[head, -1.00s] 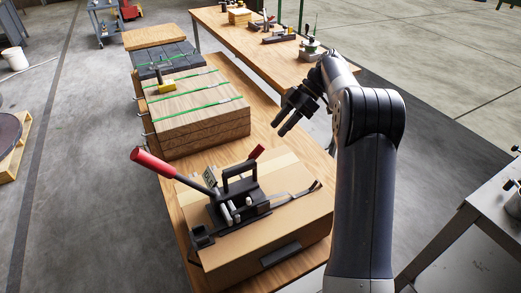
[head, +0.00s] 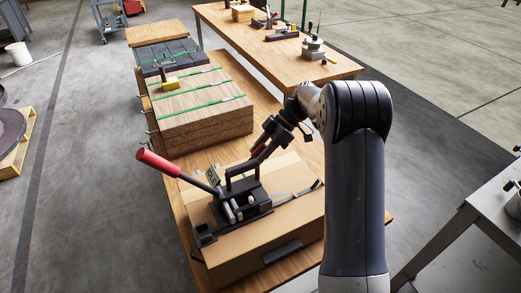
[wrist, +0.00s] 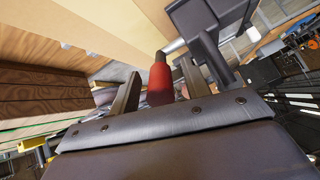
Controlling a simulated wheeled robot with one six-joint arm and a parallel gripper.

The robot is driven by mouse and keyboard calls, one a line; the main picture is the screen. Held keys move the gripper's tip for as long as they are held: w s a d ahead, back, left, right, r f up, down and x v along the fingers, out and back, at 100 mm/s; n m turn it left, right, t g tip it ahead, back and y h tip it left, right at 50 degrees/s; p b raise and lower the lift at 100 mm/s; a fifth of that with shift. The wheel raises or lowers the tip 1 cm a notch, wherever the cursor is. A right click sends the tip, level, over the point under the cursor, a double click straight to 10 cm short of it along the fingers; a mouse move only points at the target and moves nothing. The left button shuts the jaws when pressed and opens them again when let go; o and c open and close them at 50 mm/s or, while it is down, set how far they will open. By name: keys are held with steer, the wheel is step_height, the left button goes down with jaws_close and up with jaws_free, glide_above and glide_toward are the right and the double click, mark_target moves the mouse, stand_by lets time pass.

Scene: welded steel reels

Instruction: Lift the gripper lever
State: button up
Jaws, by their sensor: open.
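The dark strapping tool (head: 240,205) sits on a cardboard box (head: 230,243). A long lever with a red grip (head: 157,162) slants up to the left from it. A second, shorter red-handled lever shows in the wrist view (wrist: 160,84); in the head view it is mostly hidden behind my gripper (head: 261,151). In the wrist view my gripper's two fingers stand open, one on each side of this red handle. The handle lies between them; I cannot tell whether either finger touches it. A black part of the tool (wrist: 210,25) is close to the right finger.
A wooden stack with green straps (head: 195,110) stands behind the box on the same wooden bench (head: 262,100). Another bench (head: 335,65) with tools is farther back. A grey metal table (head: 470,195) is at the right. Open floor lies to the left.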

mark_target(252, 155)
steer(key=shift+c, duration=0.4)
jaws_close()
steer(key=shift+a+r, duration=0.1)
steer(key=a+r+t+h+b, duration=0.1)
steer(key=h, duration=0.1)
steer(key=s+a+h+b, duration=0.1)
steer(key=shift+a+r+t+h+b, duration=0.1)
steer(key=shift+r+t+h+b, duration=0.2)
steer(key=shift+r+t+h, duration=0.1)
steer(key=shift+s+a+r+t+h, duration=0.1)
steer(key=shift+s+a+t+h, duration=0.15)
steer(key=shift+h, duration=0.25)
steer(key=shift+a+r+t+h, duration=0.15)
steer(key=shift+a+h, duration=0.25)
steer(key=shift+h, duration=0.1)
steer(key=shift+s+a+r+t+h, duration=0.1)
steer(key=shift+s+a+t+h, duration=0.15)
steer(key=shift+h, duration=0.25)
steer(key=shift+o, duration=0.4)
jaws_free()
